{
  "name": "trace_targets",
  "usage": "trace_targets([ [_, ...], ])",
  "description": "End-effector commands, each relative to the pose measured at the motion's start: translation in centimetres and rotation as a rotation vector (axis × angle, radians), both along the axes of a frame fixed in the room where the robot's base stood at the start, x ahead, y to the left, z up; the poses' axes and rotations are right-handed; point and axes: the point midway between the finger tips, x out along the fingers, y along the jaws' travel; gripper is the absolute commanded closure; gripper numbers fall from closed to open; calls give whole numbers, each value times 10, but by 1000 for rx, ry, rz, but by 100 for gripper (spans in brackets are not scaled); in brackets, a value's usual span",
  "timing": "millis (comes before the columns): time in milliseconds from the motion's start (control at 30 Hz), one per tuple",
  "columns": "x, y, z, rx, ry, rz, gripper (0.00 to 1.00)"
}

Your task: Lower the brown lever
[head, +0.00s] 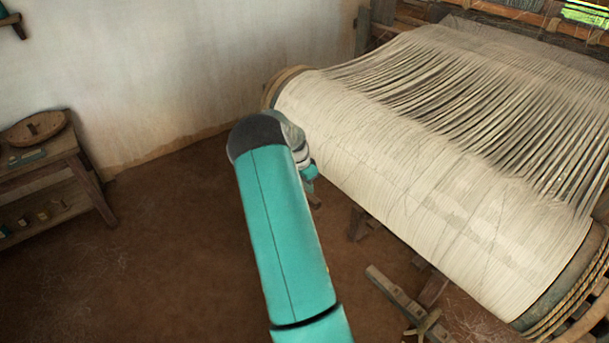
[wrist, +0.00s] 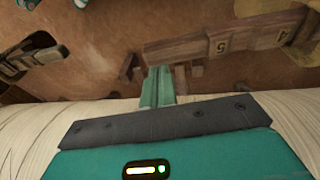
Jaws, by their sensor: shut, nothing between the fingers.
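My gripper (wrist: 158,87) is shut and empty in the wrist view, its teal fingers together over the brown floor just past the cream thread roll. In the head view only a small teal part of its end shows beside the roll; the arm hides the rest. A brown wooden bar (head: 394,294) also slants below the roll in the head view. I cannot tell which of these is the brown lever.
The thread roll (head: 420,180) of the loom fills the right side, with rope (head: 570,305) around its near end. A wooden table (head: 60,170) with a round basket (head: 35,128) stands at the left by the white wall (head: 180,70). The earth floor (head: 150,240) between is clear.

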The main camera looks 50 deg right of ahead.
Motion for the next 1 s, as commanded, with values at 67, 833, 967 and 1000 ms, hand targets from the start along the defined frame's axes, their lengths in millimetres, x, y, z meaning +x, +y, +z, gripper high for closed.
trace_targets([
  [67, -3, -3, -15, 0, 2, -1, 100],
  [833, -9, -5, -60, 3, 4, 0, 100],
  [967, -15, -4, -94, 3, 5, 0, 100],
  [1000, -16, -4, -103, 3, 5, 0, 100],
])
